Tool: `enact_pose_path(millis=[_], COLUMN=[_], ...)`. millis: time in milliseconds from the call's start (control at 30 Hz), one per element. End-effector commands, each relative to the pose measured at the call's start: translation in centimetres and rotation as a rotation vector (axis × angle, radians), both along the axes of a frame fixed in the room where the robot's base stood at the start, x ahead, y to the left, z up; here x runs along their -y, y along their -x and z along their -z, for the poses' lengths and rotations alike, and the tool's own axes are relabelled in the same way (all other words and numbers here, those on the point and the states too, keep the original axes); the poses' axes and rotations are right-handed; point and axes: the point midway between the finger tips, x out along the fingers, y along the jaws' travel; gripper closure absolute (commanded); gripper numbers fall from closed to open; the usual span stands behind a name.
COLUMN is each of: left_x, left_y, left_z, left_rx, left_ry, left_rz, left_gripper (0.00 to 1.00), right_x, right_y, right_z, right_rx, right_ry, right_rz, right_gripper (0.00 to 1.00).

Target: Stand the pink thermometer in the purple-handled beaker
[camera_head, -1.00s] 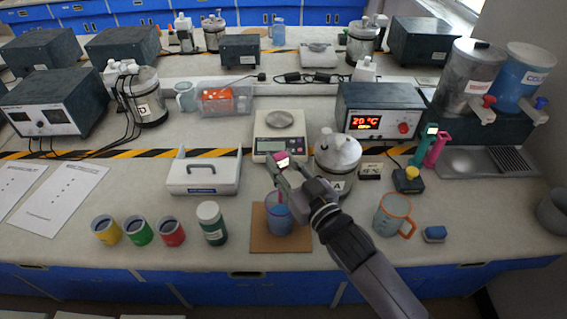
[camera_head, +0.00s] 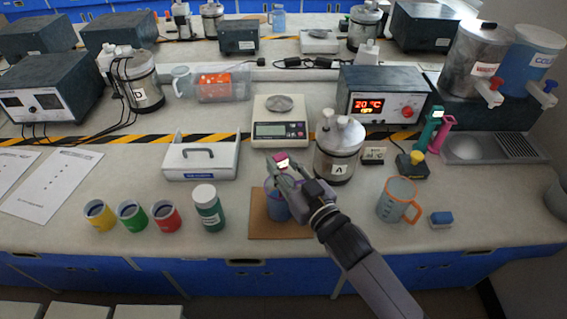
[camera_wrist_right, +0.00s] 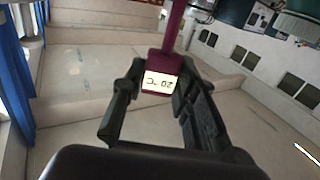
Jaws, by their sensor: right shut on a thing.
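The pink thermometer (camera_head: 282,158) shows its head with a small white display above my right gripper (camera_head: 280,171). In the right wrist view the thermometer (camera_wrist_right: 160,72) sits between the fingers of my right gripper (camera_wrist_right: 152,100), its display reading 20 °C and its stem running away upward in the picture. The beaker with blue contents (camera_head: 277,209) stands on a brown square board, right below the gripper. The gripper and arm cover part of its rim and right side, and its handle is hard to see. Whether the thermometer's lower end is inside the beaker is hidden. My left gripper is not in view.
The brown board (camera_head: 262,229) lies near the front edge. An orange-handled beaker (camera_head: 396,201) and a blue block (camera_head: 441,218) stand right. The scale (camera_head: 281,112) and vessel A (camera_head: 337,152) are behind.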

Motion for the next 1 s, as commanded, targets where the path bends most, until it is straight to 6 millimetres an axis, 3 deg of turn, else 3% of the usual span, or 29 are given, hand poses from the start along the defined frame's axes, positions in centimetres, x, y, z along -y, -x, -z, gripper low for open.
enact_pose_path(millis=[333, 367, 400, 700, 1000], left_x=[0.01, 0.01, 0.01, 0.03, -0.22], left_y=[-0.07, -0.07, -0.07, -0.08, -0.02], left_z=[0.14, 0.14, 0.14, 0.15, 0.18], left_rx=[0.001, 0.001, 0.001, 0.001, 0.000], left_ry=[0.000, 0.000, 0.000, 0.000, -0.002], left_rz=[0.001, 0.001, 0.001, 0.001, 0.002], left_gripper=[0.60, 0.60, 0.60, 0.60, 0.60], right_x=[0.00, 0.00, 0.00, 0.00, 0.06], right_y=[-0.01, -0.01, -0.01, -0.01, 0.08], right_z=[0.24, 0.24, 0.24, 0.24, 0.28], right_rx=[0.000, 0.000, 0.000, 0.000, -0.001], right_ry=[0.000, 0.000, 0.000, 0.000, 0.001], right_rz=[0.000, 0.000, 0.000, 0.000, 0.000], right_gripper=[0.96, 0.71, 0.69, 0.49, 0.49])
